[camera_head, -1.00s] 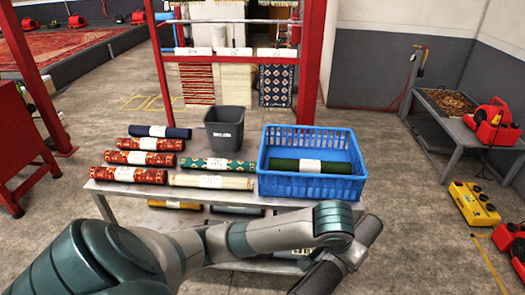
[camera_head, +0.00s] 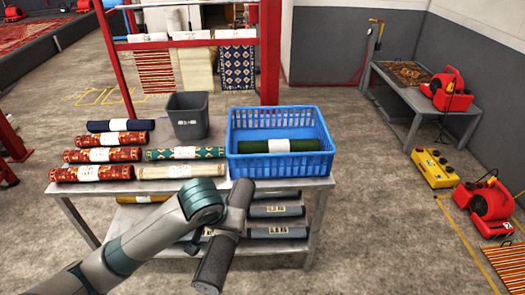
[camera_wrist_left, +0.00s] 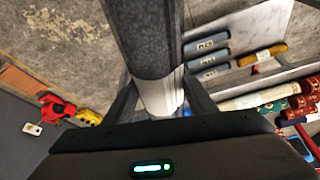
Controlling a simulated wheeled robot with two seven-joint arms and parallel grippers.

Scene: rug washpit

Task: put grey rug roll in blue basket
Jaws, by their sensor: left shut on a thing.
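My left gripper (camera_head: 228,222) is shut on a grey rug roll (camera_head: 214,266), held slanted in front of the table, below and left of the blue basket. In the left wrist view, the roll (camera_wrist_left: 142,38) with its pale band lies between the fingers of the left gripper (camera_wrist_left: 158,102). The blue basket (camera_head: 280,166) stands on the table's right end, with a dark green roll (camera_head: 290,146) inside. Other grey rolls (camera_head: 280,211) lie on the lower shelf; they also show in the left wrist view (camera_wrist_left: 208,45). My right gripper is out of view.
The tabletop (camera_head: 120,187) also holds a grey bin (camera_head: 188,118), red patterned rolls (camera_head: 100,173), a navy roll, a green roll and a cream roll. A red rack (camera_head: 270,60) stands behind. Open floor lies right of the table, before a yellow case (camera_head: 433,168).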

